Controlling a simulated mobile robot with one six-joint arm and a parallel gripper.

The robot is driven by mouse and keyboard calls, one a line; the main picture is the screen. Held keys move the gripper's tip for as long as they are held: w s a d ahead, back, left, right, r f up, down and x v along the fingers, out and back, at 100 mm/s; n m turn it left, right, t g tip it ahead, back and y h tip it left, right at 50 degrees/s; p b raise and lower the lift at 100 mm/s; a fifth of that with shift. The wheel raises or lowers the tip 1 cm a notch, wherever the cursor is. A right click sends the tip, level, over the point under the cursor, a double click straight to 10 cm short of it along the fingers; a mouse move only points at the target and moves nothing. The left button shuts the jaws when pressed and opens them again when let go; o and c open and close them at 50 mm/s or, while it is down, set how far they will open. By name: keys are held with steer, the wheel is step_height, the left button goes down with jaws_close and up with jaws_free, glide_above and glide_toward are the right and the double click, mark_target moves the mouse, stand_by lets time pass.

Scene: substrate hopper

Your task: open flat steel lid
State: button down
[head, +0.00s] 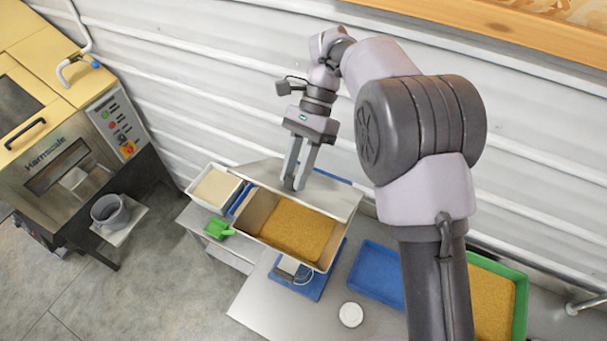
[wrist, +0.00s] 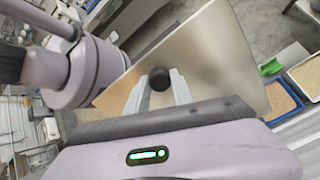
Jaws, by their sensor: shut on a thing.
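The flat steel lid (head: 332,196) is tilted up along the back edge of the steel hopper (head: 256,213). The hopper's mouth is uncovered and shows golden grain inside. My gripper (head: 294,184) is at the lid from above. In the wrist view the lid (wrist: 215,62) is a smooth plate with a round black knob (wrist: 159,80), and my gripper's fingers (wrist: 159,92) are shut on that knob. The hopper's inside is hidden behind the lid in the wrist view.
A white tray (head: 190,184) of pale material and a green scoop (head: 218,229) are left of the hopper. A blue tray (head: 377,272), a white round lid (head: 351,314) and a green tray (head: 521,310) lie to the right. A corrugated wall (head: 215,80) is close behind.

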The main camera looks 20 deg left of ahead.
steer(key=shift+w+d+r+g, duration=0.1)
steer(key=shift+w+r+g, duration=0.4)
steer(key=shift+w, duration=0.2)
steer(key=c, duration=1.1)
jaws_free()
